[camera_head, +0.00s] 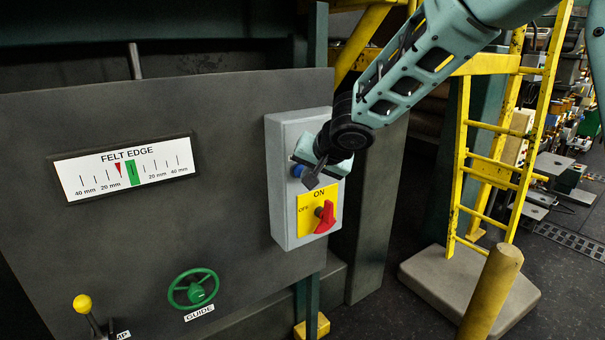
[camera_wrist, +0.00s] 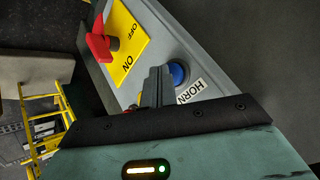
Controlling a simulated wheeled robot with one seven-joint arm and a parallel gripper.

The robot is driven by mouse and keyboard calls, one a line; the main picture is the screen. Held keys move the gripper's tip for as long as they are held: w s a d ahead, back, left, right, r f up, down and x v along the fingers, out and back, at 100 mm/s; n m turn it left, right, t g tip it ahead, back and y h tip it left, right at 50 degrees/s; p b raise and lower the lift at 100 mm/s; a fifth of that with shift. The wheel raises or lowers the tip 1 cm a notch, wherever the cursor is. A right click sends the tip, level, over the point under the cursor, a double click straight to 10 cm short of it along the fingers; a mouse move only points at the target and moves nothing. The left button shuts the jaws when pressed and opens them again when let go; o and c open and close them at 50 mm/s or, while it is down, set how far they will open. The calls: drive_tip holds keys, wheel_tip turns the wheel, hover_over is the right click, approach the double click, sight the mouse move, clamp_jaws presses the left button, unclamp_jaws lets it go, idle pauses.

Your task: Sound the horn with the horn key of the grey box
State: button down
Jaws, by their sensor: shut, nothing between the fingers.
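The grey box (camera_head: 282,215) is mounted upright on the right part of the dark panel. Its blue horn key (camera_head: 298,170) is a round button, partly covered by my gripper (camera_head: 313,180) in the head view. In the wrist view the blue horn key (camera_wrist: 178,73) shows beside the HORN label (camera_wrist: 190,91). My gripper (camera_wrist: 160,72) is shut and empty, with its fingertips close beside the key in that picture. I cannot tell whether they touch it or whether it is pressed.
Below the key is a red rotary switch (camera_head: 325,216) on a yellow ON/OFF plate (camera_head: 306,218). The panel (camera_head: 230,120) carries a FELT EDGE gauge (camera_head: 125,169), a green GUIDE handwheel (camera_head: 193,290) and a yellow-knobbed lever (camera_head: 83,304). A yellow ladder (camera_head: 540,120) stands right.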

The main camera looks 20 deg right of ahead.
drive_tip(key=shift+s+d, duration=0.25)
drive_tip(key=shift+s, duration=0.5)
drive_tip(key=shift+s+b, duration=0.1)
drive_tip(key=shift+b, duration=0.25)
drive_tip(key=s, duration=0.1)
drive_tip(key=s+d, duration=0.1)
drive_tip(key=s, duration=0.1)
drive_tip(key=s+b, duration=0.1)
drive_tip(key=shift+s+d, duration=0.25)
drive_tip(key=s+a+f+n+g+b, duration=0.2)
drive_tip(key=s+f+n+g, duration=0.1)
drive_tip(key=s, duration=0.7)
drive_tip(key=s+a+f+n+g+b, duration=0.2)
drive_tip(key=s+f+n, duration=0.3)
drive_tip(key=s, duration=0.6)
drive_tip(key=s+a+f+n+g+h+b, duration=0.1)
drive_tip(key=s+a+f+n+g+b, duration=0.2)
drive_tip(key=s+f, duration=0.4)
drive_tip(key=s+n, duration=0.1)
drive_tip(key=s, duration=0.2)
drive_tip(key=shift+s+n+g, duration=0.3)
drive_tip(key=shift+n, duration=0.1)
